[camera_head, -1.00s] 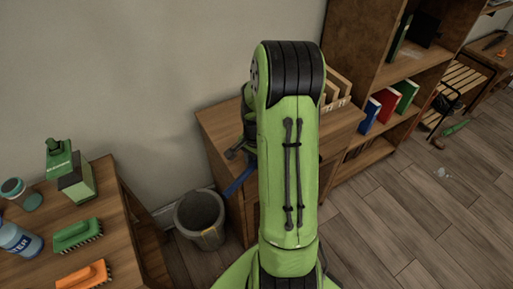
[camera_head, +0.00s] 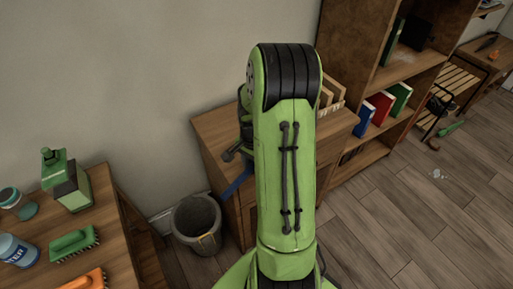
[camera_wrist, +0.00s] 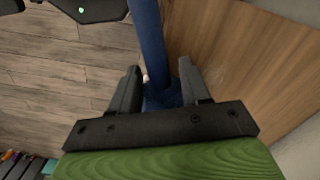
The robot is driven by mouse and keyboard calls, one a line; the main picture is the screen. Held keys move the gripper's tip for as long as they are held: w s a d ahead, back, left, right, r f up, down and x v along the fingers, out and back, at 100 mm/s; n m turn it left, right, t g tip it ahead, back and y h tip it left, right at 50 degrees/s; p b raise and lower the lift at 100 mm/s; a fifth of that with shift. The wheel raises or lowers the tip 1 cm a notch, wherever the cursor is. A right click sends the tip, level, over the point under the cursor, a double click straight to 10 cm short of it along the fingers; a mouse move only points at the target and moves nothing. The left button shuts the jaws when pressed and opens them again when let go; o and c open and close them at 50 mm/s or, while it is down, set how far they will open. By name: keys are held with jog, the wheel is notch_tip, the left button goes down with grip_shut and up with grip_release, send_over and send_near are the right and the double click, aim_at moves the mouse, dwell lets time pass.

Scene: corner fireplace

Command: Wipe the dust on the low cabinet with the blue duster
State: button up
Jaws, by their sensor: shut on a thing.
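The low cabinet (camera_head: 215,133) is brown wood and stands against the wall behind my arm, which hides much of its top. Its wood also fills the right of the wrist view (camera_wrist: 245,65). The blue duster (camera_head: 237,186) shows as a short blue length left of my arm, in front of the cabinet's left side. In the wrist view its blue shaft (camera_wrist: 146,40) runs up between the fingers of my gripper (camera_wrist: 158,72), which is shut on it. The duster's far end is out of that view. I cannot make out dust on the visible cabinet top.
A grey bin (camera_head: 197,222) stands on the floor left of the cabinet. A wooden table (camera_head: 103,190) at the left holds brushes and bottles. A bookshelf (camera_head: 385,85) with books adjoins the cabinet's right.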

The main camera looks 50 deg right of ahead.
jog(key=shift+w+a+r+p, duration=0.1)
jog(key=shift+a+r+p, duration=0.1)
jog(key=shift+r+p, duration=0.25)
jog(key=shift+a+r+p, duration=0.15)
jog(key=shift+r+p, duration=0.05)
jog(key=shift+r, duration=0.45)
jog(key=shift+d+r+p, duration=0.15)
jog(key=shift+r+p, duration=0.45)
jog(key=shift+r, duration=0.15)
jog(key=shift+r+p, duration=1.15)
jog(key=shift+r, duration=0.2)
jog(key=shift+f, duration=0.1)
